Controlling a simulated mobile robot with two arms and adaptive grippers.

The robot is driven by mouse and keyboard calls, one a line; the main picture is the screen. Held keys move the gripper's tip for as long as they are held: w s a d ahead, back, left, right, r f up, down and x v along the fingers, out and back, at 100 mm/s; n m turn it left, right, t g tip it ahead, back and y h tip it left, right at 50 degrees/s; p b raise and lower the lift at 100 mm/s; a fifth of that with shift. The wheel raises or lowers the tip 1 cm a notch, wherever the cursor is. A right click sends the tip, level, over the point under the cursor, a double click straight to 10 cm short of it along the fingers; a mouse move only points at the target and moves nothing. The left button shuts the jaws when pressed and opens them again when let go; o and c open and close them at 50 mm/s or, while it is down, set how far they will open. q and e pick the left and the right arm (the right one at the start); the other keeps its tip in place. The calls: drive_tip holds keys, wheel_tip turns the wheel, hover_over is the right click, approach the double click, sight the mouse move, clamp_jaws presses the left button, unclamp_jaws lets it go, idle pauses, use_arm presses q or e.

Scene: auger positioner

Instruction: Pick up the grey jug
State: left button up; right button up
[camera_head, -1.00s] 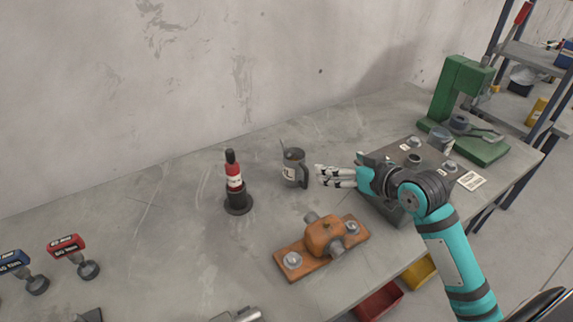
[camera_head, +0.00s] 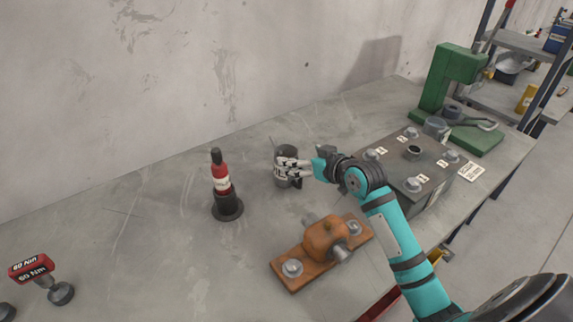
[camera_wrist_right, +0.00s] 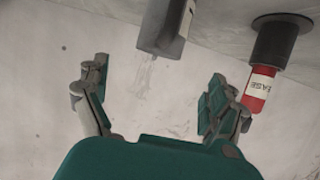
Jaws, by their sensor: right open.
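The grey jug (camera_head: 290,151) stands upright on the workbench, partly hidden by my right gripper (camera_head: 284,168) in the head view. Its dark top and part of its body show behind and around the fingers. In the right wrist view the jug (camera_wrist_right: 165,25) shows at the top centre, beyond the spread fingers of the gripper (camera_wrist_right: 155,85). The right gripper is open and empty; a gap shows between the fingers and the jug. My left gripper is not in view.
A red grease bottle on a black base (camera_head: 222,185) stands left of the jug. An orange block fixture (camera_head: 325,238) lies in front. A dark metal box with bolts (camera_head: 425,165) and a green press (camera_head: 445,85) stand to the right. The bench (camera_head: 130,235) is mostly clear at left.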

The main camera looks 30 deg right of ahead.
sight(289, 154)
drive_tip(key=x, duration=0.3)
drive_tip(key=shift+w+f, duration=0.15)
drive_tip(key=shift+w, duration=0.2)
drive_tip(key=shift+w+f+p, duration=0.2)
drive_tip(key=shift+w+p, duration=0.15)
drive_tip(key=shift+p, duration=0.05)
drive_tip(key=x, duration=0.2)
drive_tip(key=p+x, duration=0.1)
drive_tip(key=x, duration=0.1)
drive_tip(key=shift+w+f, duration=0.1)
drive_tip(key=shift+f, duration=0.3)
drive_tip(key=shift+d, duration=0.1)
drive_tip(key=shift+c, duration=1)
drive_tip(key=shift+r, duration=0.1)
drive_tip(key=c, duration=1.6)
